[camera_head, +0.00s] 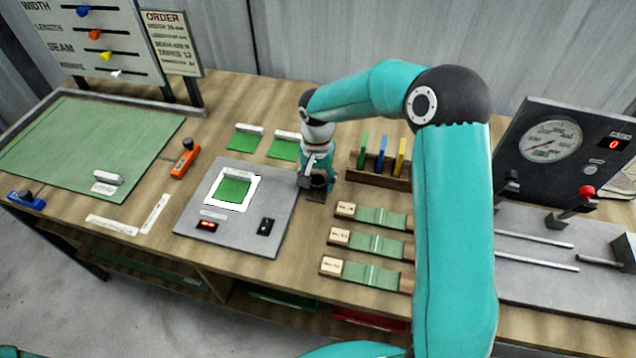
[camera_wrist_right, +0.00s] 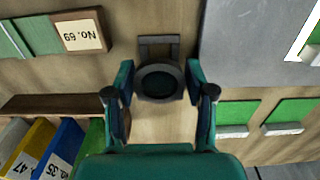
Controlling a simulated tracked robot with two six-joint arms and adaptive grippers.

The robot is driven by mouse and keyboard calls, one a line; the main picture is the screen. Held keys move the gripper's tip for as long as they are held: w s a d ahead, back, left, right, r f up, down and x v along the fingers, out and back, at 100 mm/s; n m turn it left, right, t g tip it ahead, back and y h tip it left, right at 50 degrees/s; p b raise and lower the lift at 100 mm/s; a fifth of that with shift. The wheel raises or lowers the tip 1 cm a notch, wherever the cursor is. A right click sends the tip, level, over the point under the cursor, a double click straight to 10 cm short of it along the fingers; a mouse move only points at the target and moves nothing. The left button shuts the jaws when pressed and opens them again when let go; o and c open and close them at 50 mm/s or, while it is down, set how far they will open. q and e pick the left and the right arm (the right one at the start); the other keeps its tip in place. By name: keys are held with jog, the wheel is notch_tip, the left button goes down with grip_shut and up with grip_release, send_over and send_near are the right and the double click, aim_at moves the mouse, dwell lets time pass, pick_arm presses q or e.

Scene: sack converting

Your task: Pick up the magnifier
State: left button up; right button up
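The magnifier is a small dark folding one, with a round black lens ring (camera_wrist_right: 160,84) and a square frame beside it. In the head view it shows (camera_head: 317,194) on the wooden bench, just right of the grey plate, partly hidden by my right gripper (camera_head: 317,180). In the right wrist view the fingers of my right gripper (camera_wrist_right: 160,94) are spread, one on each side of the lens ring, with a gap visible around it. The gripper points down over the magnifier. I do not see my left gripper.
The grey plate (camera_head: 278,215) holds a green swatch in a white frame. A wooden rack (camera_head: 368,178) with coloured upright pieces stands close by on the right. Labelled green samples (camera_head: 375,243) lie in front. A gauge machine (camera_head: 548,142) stands at far right.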

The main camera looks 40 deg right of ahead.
jog(key=c, duration=0.6)
jog(key=shift+c, duration=0.2)
